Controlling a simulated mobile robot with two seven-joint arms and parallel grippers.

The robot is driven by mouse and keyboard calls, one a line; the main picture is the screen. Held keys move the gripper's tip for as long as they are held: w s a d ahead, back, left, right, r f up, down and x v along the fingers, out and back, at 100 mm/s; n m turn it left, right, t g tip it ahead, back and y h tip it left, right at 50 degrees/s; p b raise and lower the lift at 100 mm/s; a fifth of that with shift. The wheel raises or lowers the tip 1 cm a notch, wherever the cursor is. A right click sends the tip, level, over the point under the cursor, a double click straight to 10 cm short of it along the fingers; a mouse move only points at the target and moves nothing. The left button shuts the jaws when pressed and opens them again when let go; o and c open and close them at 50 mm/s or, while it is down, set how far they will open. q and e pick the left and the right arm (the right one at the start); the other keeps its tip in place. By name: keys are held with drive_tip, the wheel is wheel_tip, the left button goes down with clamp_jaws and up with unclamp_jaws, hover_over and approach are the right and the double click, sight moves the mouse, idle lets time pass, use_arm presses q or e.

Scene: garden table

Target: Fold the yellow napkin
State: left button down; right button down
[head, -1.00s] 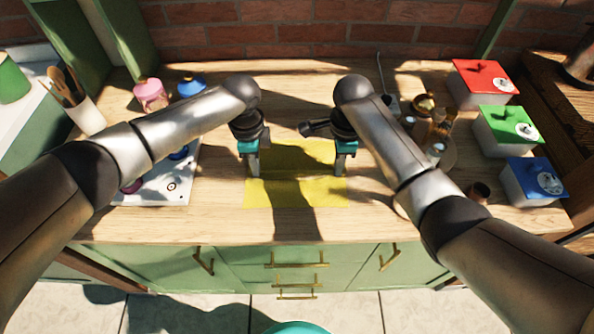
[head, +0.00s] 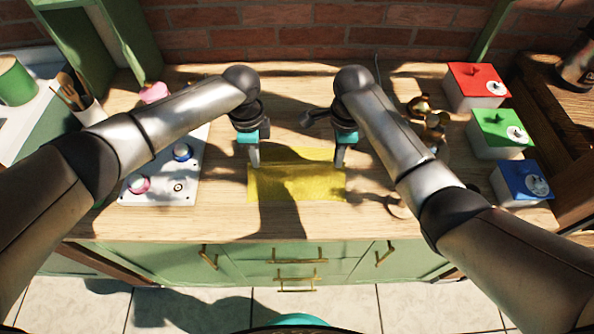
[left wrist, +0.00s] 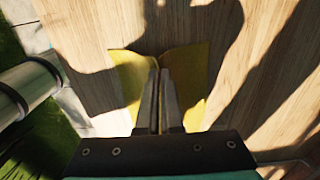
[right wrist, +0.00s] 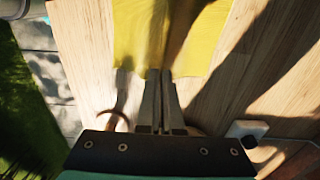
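The yellow napkin (head: 300,185) lies on the wooden table top between my two arms in the head view. A raised crosswise edge runs between my fingertips, with a strip of yellow cloth behind it. My left gripper (head: 254,160) is shut on the napkin at its left side. In the left wrist view the cloth (left wrist: 193,75) bunches on both sides of the closed fingers (left wrist: 161,75). My right gripper (head: 339,160) is shut on the napkin at its right side. In the right wrist view its closed fingertips (right wrist: 160,75) meet the cloth's edge (right wrist: 140,45).
Red (head: 470,75), green (head: 490,122) and blue (head: 512,173) lidded boxes stand at the right. A white panel with knobs (head: 160,193) lies left. Brass-coloured items (head: 435,120) stand beside my right arm. The table strip in front of the napkin is clear.

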use_arm(q)
drive_tip(key=shift+r, duration=0.1)
use_arm(e)
drive_tip(key=shift+r, duration=0.1)
